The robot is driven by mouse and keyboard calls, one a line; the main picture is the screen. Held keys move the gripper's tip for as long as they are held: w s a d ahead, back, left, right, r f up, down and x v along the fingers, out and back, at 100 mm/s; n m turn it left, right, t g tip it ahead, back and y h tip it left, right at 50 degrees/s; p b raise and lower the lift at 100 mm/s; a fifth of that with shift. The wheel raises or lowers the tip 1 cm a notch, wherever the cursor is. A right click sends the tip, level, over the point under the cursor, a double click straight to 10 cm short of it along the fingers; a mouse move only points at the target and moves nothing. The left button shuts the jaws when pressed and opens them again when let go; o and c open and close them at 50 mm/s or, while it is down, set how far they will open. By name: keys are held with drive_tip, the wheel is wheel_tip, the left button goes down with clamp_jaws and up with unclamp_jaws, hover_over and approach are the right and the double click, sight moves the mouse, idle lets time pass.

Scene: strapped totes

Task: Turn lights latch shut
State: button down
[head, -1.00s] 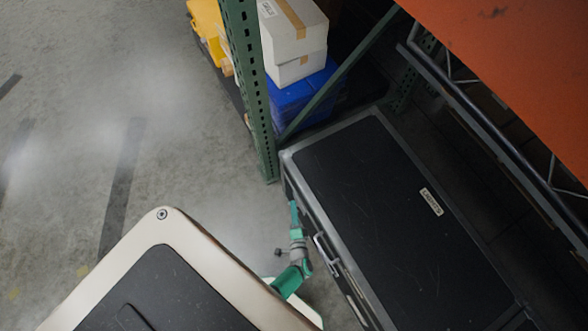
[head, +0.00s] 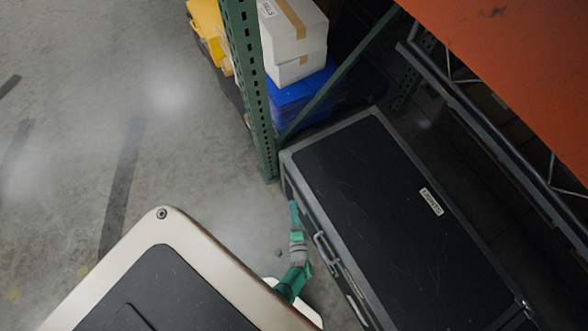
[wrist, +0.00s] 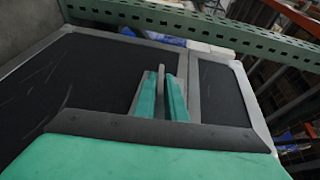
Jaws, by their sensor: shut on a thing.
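The lights case (head: 395,215) is a long black case with grey metal edging and a small pale label on its lid (head: 431,201). It stands on the floor at the right in the head view. My gripper (head: 294,208) is at the case's front side, near its far left corner. In the wrist view, my green fingers (wrist: 162,92) are shut on a thin grey upright piece (wrist: 161,78), which looks like the latch's turning part. The rest of the latch is hidden by the fingers, so I cannot tell its angle against the case.
A green rack post (head: 252,90) stands close to the case's far left corner. White boxes (head: 293,35) and a blue bin (head: 300,98) sit behind it. An orange beam (head: 510,70) hangs over the right side. Floor at left is clear.

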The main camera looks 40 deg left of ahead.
drive_tip(key=shift+s+a, duration=0.15)
drive_tip(key=c, duration=1.9)
unclamp_jaws()
drive_tip(key=shift+s+d+r, duration=0.15)
drive_tip(key=shift+s+d, duration=0.1)
drive_tip(key=shift+d, duration=0.2)
drive_tip(key=shift+v, duration=4.9)
